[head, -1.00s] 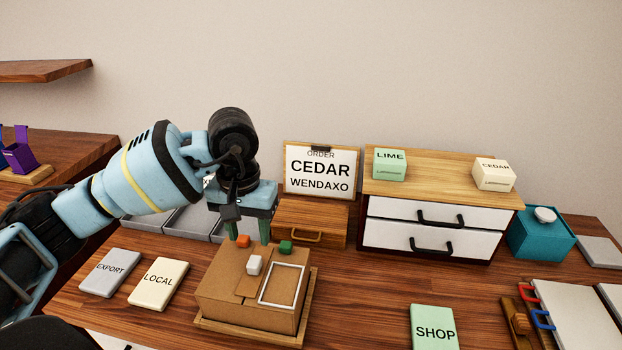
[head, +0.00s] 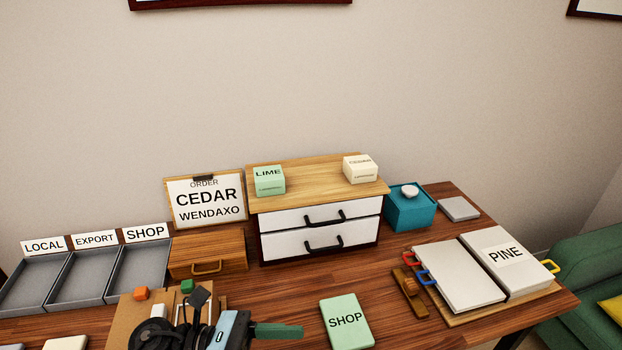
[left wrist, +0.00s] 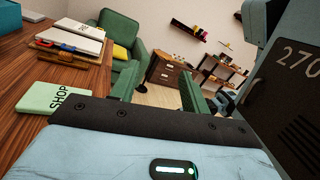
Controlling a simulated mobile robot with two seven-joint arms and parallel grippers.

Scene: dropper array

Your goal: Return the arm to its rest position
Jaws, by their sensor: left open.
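My left gripper (head: 298,331) is low at the bottom of the head view, in front of the cardboard box (head: 124,318), with its green fingers pointing right. It is left of the green SHOP card (head: 345,320). In the left wrist view its two green fingers (left wrist: 157,88) stand apart with nothing between them. The SHOP card also shows there (left wrist: 52,98), at left. My arm hides much of the box. An orange cube (head: 141,293) and a green cube (head: 187,286) show at the box. My right gripper is not in view.
Grey trays (head: 82,276), a wooden box (head: 208,252) and a white-fronted drawer cabinet (head: 320,232) line the back. The left wrist view shows a green armchair (left wrist: 120,40) beyond the table.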

